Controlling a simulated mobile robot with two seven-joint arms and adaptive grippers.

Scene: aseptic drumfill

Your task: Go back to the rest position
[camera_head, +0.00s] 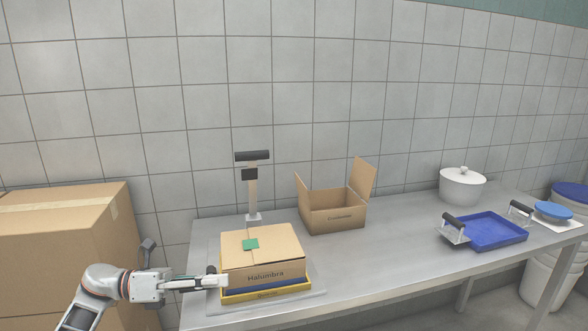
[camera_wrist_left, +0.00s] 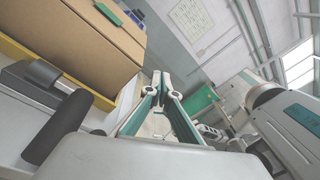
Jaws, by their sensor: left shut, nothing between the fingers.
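My left gripper (camera_head: 222,281) is shut and empty. In the head view it sits at the left front edge of the table, just left of a closed cardboard box marked Halumbra (camera_head: 262,262). It shows in the left wrist view (camera_wrist_left: 161,78) with its fingertips together, beside the same box (camera_wrist_left: 85,45). I cannot tell from the pictures whether it touches the box. A green patch (camera_head: 250,244) lies on the box top. The box rests on a yellow and blue base (camera_head: 266,294). My right gripper is not in view.
The steel table (camera_head: 390,250) also holds an open carton (camera_head: 334,212), a post with a dark head (camera_head: 252,185), a white lidded pot (camera_head: 462,186) and a blue tray (camera_head: 487,232) with a handled tool. A large cardboard box (camera_head: 60,250) stands left of the table.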

